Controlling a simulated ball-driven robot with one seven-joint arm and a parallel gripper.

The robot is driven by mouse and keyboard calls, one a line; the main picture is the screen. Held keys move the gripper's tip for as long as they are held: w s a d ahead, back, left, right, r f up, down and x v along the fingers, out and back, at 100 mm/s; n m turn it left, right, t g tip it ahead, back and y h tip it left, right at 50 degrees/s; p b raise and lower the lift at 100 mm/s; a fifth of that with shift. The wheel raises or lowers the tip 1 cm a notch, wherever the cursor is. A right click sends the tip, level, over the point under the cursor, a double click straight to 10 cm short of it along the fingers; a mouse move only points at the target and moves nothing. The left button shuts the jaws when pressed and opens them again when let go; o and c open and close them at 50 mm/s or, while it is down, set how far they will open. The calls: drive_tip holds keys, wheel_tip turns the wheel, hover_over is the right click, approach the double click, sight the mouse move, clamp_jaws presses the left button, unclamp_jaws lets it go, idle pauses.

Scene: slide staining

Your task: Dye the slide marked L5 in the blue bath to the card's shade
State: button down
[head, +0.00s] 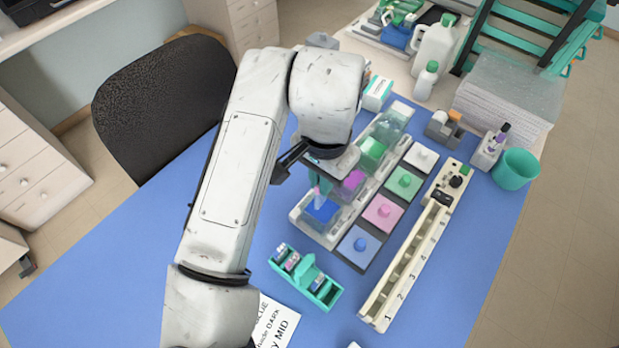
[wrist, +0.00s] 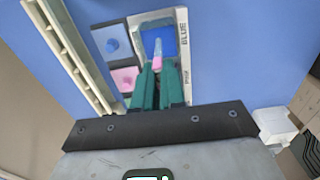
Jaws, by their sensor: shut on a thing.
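My gripper (head: 319,186) is shut on a slide (wrist: 157,58) and sits over the blue bath (head: 318,214). In the wrist view the green fingers (wrist: 156,82) grip the slide's pink end, and its paler blue-tinted end points into the blue bath (wrist: 153,33), which is labelled BLUE. I cannot read a mark on the slide or tell how deep it sits. A teal rack (head: 323,291) with several slides stands in front of the baths.
Purple (head: 351,184) and green (head: 371,152) baths follow behind the blue one. Blue (head: 359,246), pink (head: 383,212), green (head: 404,183) and white (head: 420,157) lids lie alongside. A numbered rail (head: 404,270) runs to their right. A teal cup (head: 515,168) stands back right. The right mat is clear.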

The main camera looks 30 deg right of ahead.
sight(323, 203)
drive_tip(key=shift+d+f+b, duration=0.3)
drive_tip(key=shift+f+b, duration=0.15)
drive_tip(key=shift+f, duration=0.3)
drive_tip(key=shift+f+b, duration=2.45)
drive_tip(key=shift+f, duration=0.75)
idle(4.0)
